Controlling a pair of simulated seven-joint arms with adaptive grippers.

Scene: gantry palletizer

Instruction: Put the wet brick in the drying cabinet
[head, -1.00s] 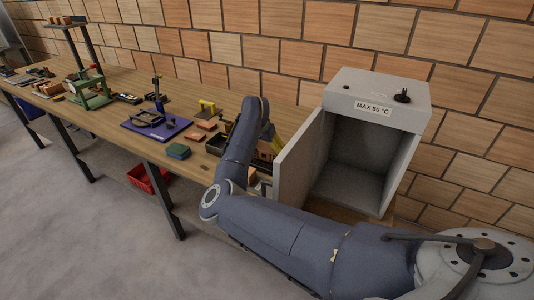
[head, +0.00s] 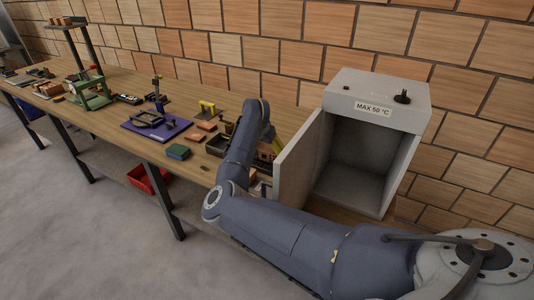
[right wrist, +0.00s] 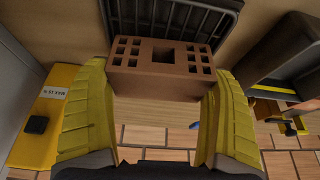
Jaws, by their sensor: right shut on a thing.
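My right gripper (right wrist: 155,85) has its yellow fingers shut on the two ends of a reddish-brown brick (right wrist: 163,72) with several square holes in its face. In the head view my own right arm hides most of this gripper and the brick. The grey drying cabinet (head: 376,103), labelled MAX 50 °C, stands at the right end of the bench. Its door (head: 298,160) is swung open to the left and its visible interior is empty. The right gripper is to the left of the open door. My left gripper is not in view.
A dark wire rack (right wrist: 175,18) lies close behind the brick in the right wrist view. A yellow labelled device (right wrist: 50,115) stands to its left. A green block (head: 178,152) and a purple-based fixture (head: 155,124) are further left on the crowded bench (head: 228,101).

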